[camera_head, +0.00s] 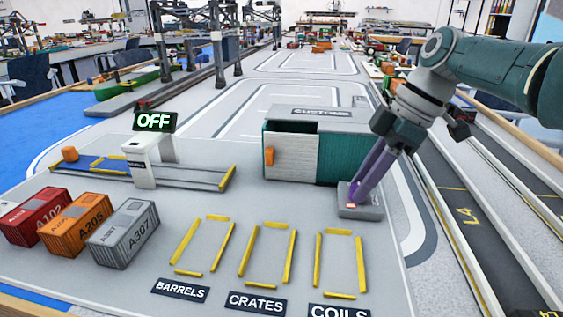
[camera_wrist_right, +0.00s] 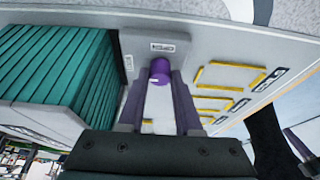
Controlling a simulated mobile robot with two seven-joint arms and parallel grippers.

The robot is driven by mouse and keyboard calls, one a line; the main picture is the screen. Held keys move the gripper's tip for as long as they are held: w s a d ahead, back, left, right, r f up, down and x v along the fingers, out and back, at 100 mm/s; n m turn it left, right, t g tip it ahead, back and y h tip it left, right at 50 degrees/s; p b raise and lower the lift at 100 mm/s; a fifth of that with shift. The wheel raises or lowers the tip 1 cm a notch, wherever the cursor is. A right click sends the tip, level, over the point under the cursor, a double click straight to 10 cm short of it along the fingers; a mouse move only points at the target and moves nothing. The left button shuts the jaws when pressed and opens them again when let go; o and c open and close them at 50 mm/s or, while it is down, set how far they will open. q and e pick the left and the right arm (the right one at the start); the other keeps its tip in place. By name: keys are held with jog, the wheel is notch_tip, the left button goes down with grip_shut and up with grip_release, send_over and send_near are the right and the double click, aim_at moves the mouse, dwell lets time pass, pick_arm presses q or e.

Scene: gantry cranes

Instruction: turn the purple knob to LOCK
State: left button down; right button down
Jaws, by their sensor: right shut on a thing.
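The purple knob (camera_wrist_right: 160,72) stands on a grey base plate (camera_head: 362,212) beside the teal container's right end. My right gripper (camera_head: 357,190) reaches down over it with its purple fingers. In the right wrist view one finger lies on each side of the knob, and the gripper (camera_wrist_right: 160,84) is shut on it. The knob is mostly hidden by the fingers in the head view. A small white label (camera_wrist_right: 162,46) sits on the plate beside the knob; its lettering is too small to read. The direction of the knob's mark is unclear. My left gripper is not in view.
An OFF display (camera_head: 154,122) stands farther left. Red, orange and grey containers (camera_head: 122,234) stand front left. Yellow-marked bays (camera_head: 340,264) in front are empty.

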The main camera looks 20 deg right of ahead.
dwell(0.4)
jog(key=c, duration=0.6)
grip_release()
jog(key=p+v, duration=0.4)
jog(key=v, duration=0.6)
jog(key=shift+a, duration=0.1)
